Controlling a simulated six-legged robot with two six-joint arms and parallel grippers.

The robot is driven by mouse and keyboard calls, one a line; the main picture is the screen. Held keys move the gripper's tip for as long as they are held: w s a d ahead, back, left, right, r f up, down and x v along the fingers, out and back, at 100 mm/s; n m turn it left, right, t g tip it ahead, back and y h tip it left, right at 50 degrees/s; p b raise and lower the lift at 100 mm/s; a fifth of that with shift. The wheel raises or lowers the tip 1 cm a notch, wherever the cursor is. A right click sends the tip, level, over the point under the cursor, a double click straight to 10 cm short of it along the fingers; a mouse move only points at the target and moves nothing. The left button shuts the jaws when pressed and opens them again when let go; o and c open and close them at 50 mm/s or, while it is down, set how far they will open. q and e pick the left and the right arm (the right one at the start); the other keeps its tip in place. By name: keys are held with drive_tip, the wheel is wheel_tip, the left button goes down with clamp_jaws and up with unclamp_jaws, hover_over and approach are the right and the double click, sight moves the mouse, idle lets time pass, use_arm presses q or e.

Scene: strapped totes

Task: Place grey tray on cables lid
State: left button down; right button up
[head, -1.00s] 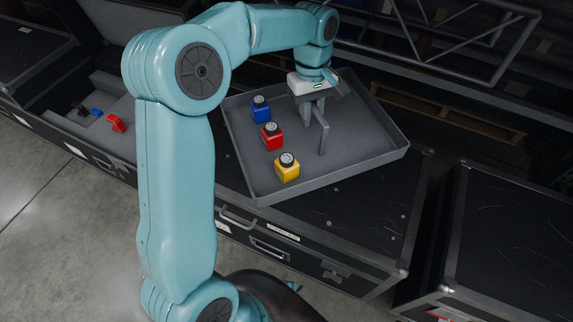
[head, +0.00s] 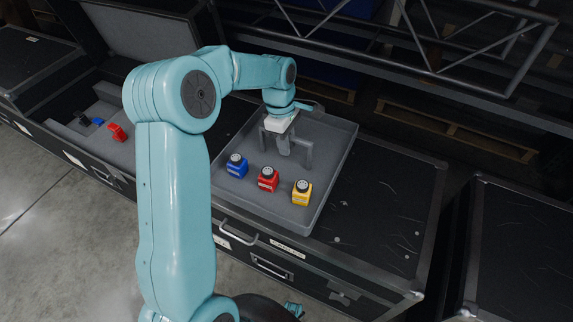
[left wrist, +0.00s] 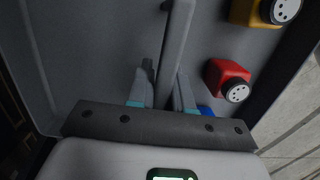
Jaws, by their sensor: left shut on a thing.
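The grey tray (head: 322,186) is a shallow box with raised walls and a central handle (head: 305,154). The tray is over the left part of a closed black case lid (head: 385,215). I cannot tell whether it touches the lid. The label (head: 288,247) on this case is too small to read. My right gripper is out of view.
An open case (head: 88,152) with red, blue and dark items stands at left, its lid raised. Another black case (head: 520,250) stands at right across a gap. A metal truss (head: 430,70) and pallets (head: 450,130) are behind. The lid's right part is clear.

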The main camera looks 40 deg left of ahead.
sight(286, 160)
use_arm(q)
wheel_tip(286, 160, down, 8)
drive_tip(key=shift+r+b, duration=0.1)
drive_tip(key=shift+b, duration=0.4)
drive_tip(key=shift+f, duration=0.2)
drive_tip(key=c, duration=1)
unclamp_jaws()
drive_tip(key=shift+c, duration=0.2)
